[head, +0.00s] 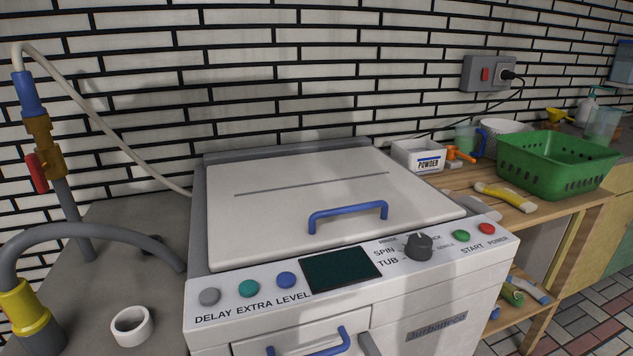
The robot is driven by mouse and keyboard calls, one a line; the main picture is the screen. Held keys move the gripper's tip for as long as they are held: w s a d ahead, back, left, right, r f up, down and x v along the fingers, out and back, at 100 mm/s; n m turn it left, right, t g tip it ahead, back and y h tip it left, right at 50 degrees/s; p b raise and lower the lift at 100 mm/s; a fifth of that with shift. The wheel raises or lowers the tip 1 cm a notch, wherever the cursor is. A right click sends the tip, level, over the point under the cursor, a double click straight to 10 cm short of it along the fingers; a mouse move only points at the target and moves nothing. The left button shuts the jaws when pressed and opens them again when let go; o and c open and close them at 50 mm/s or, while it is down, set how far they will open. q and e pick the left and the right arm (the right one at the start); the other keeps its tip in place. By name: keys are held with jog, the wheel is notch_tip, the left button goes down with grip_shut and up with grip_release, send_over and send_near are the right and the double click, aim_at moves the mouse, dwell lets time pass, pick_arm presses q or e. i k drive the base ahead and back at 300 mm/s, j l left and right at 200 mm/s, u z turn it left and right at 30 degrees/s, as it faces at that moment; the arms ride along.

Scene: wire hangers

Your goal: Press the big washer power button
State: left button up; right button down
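The white washer (400,310) stands in the middle of the head view with its lid (290,210) closed. Its slanted control panel (400,275) faces me. The dark display (341,269) shows no lit figures. Neither of my grippers is in view, and nothing covers the power button.
A blue handle (348,213) stands up from the lid. Grey, teal and blue buttons sit at the panel's left. A wooden shelf at right holds a green basket (558,162) and a powder box (418,156). Pipes with a red valve (37,172) stand at left. Space above the panel is clear.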

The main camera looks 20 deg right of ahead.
aim_at(487, 228)
jog(key=z, duration=1.45)
